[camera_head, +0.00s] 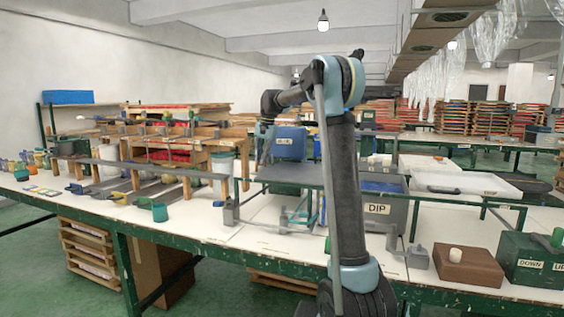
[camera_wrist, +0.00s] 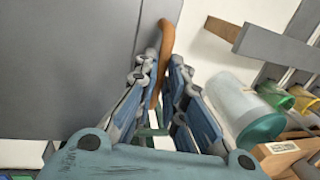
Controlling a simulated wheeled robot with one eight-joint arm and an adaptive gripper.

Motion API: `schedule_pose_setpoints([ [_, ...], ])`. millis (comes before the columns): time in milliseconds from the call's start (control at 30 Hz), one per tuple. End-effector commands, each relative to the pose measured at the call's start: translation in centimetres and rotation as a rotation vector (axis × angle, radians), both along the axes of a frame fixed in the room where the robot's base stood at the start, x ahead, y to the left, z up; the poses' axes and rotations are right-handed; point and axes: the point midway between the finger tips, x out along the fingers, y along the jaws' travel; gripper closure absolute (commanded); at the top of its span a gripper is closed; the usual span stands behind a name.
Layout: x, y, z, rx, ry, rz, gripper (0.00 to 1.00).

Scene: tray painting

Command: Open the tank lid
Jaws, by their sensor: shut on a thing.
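The grey tank labelled DIP (camera_head: 377,210) stands on the bench in the head view, right of my arm. A flat dark grey lid panel (camera_head: 300,174) extends left from above it, partly hidden by my arm. A bluish surface shows inside the tank beneath the panel. In the wrist view, the lid (camera_wrist: 70,60) fills the left side, and a brown curved handle (camera_wrist: 166,40) stands at its edge. My gripper (camera_wrist: 166,75) is shut on the handle, which runs between its fingers. In the head view my gripper (camera_head: 263,160) is small at the panel's left end.
A wooden rack (camera_head: 185,140) and a teal cup (camera_head: 160,211) are left of the lid. A white tray (camera_head: 460,185) lies right of the tank. A brown block (camera_head: 467,267) and a green box marked DOWN (camera_head: 530,262) stand at the front right.

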Motion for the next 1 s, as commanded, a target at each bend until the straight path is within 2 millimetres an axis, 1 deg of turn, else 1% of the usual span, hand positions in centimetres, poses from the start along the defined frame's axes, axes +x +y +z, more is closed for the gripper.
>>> schedule_pose_setpoints([
  [33,0.6,1.6,0.0,0.001,-0.001,0.005,1.0],
  [100,1.3,3.3,0.0,0.001,0.0,0.005,1.0],
  [200,2.1,5.3,0.0,0.001,0.0,0.003,1.0],
  [300,2.8,6.8,0.0,0.0,0.001,0.002,1.0],
  [400,3.2,7.9,0.0,0.0,0.001,0.002,1.0],
  [600,3.7,9.0,0.0,0.0,0.001,0.001,1.0],
  [967,3.7,9.0,0.0,0.0,0.001,0.0,1.0],
  [1000,3.7,9.0,0.0,0.0,0.001,0.0,0.85],
])
